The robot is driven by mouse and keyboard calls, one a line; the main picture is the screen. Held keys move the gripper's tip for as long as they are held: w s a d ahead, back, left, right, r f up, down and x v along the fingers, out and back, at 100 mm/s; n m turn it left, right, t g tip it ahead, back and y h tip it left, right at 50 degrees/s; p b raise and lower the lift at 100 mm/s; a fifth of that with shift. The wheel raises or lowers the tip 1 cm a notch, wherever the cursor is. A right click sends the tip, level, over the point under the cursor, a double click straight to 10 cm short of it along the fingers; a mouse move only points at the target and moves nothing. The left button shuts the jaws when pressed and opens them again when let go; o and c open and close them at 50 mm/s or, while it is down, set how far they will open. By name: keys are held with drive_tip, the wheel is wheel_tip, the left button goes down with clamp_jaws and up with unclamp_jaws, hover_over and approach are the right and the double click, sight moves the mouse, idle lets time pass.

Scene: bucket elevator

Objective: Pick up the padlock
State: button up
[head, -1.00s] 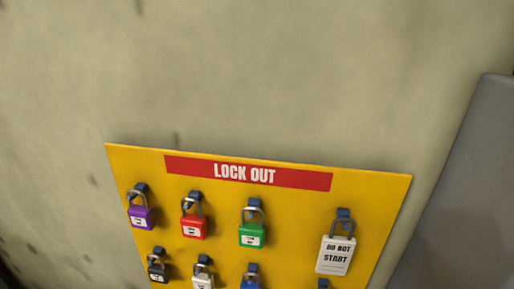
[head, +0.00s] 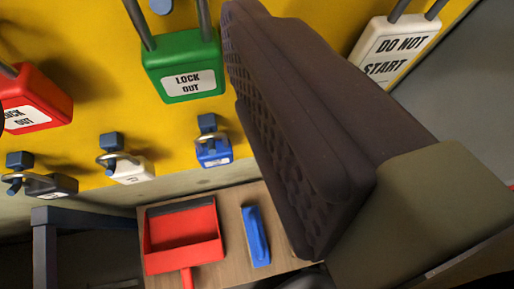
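Several padlocks hang on the yellow board. The green padlock (head: 185,68) hangs upper left of centre, with its shackle top cut off. The red padlock (head: 35,98) is at the left edge, and the white "DO NOT START" padlock (head: 395,45) is at upper right. Smaller-looking black (head: 52,187), white (head: 130,170) and blue (head: 214,152) padlocks hang lower on blue hooks. My gripper (head: 300,130) shows one dark finger, its ribbed pad facing left, right of the green padlock. The other finger is not clearly visible. Nothing is held against the visible pad.
Below the yellow board (head: 85,145), a wooden surface (head: 225,215) carries a red dustpan (head: 182,240) and a blue brush-like item (head: 256,235). A blue frame (head: 85,215) stands at lower left. A grey panel (head: 465,90) lies right of the board.

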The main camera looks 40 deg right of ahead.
sight(181, 60)
drive_tip(key=shift+h, duration=0.6)
drive_tip(key=w+d+f, duration=0.1)
drive_tip(key=f, duration=0.1)
drive_tip(key=w+d+f, duration=0.1)
drive_tip(key=w+f, duration=0.1)
drive_tip(key=w+d+f, duration=0.1)
drive_tip(key=w+f, duration=0.1)
drive_tip(key=shift+w+d+f, duration=0.15)
drive_tip(key=shift+w+d, duration=0.05)
drive_tip(key=shift+s, duration=0.15)
drive_tip(key=shift+c, duration=0.8)
drive_tip(key=c, duration=1)
drive_tip(key=shift+c, duration=0.2)
